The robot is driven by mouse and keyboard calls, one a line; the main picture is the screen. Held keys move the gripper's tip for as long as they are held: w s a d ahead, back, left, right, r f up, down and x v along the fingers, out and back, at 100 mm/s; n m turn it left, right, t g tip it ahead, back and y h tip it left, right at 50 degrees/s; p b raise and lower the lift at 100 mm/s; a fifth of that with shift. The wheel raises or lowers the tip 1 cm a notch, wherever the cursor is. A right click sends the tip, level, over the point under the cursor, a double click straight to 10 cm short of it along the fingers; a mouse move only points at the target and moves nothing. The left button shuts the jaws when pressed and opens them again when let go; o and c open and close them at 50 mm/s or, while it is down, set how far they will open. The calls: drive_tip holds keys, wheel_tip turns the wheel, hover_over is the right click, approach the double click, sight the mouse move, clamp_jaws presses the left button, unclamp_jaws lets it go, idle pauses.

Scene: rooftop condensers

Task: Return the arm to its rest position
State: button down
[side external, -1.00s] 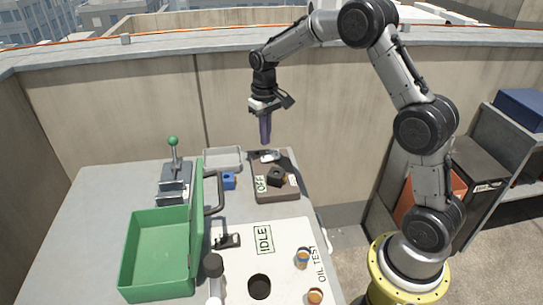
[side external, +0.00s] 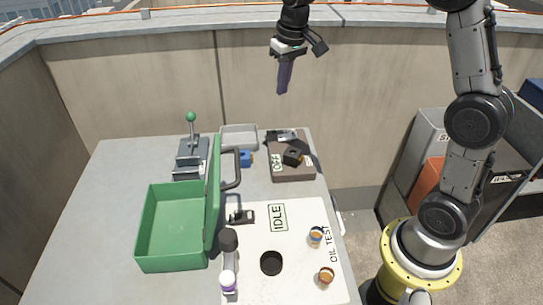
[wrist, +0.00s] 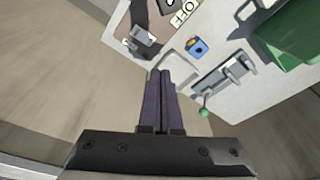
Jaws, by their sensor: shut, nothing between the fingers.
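My gripper (side external: 283,92) hangs high above the back edge of the table, near the parapet wall, with its fingers pointing down. Its dark purple fingers are together and hold nothing. In the wrist view the gripper (wrist: 162,75) shows the two fingers side by side, with the table below and beyond them. Nothing touches the fingers.
The table (side external: 105,205) carries an open green case (side external: 165,262), a green-knobbed lever (side external: 191,118), a grey tray (side external: 238,130), a blue block (side external: 246,158) and a brown switch box (side external: 293,174). A white IDLE panel (side external: 300,262) bears small jars. The parapet wall (side external: 130,80) stands behind.

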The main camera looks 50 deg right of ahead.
drive_tip(key=s+a+r+t, duration=0.1)
drive_tip(key=s+a+r, duration=0.15)
drive_tip(key=s, duration=0.25)
drive_tip(key=s+a+r+n+t, duration=0.1)
drive_tip(key=s+r, duration=0.2)
drive_tip(key=s, duration=0.2)
drive_tip(key=s+a+r+t, duration=0.1)
drive_tip(key=s+a+r, duration=0.15)
drive_tip(key=s, duration=0.25)
drive_tip(key=s+a+f+n, duration=0.1)
drive_tip(key=s+f, duration=0.5)
drive_tip(key=s, duration=0.6)
drive_tip(key=shift+s+a+f+t, duration=0.15)
drive_tip(key=shift+s+f+t, duration=0.15)
drive_tip(key=shift+f, duration=0.1)
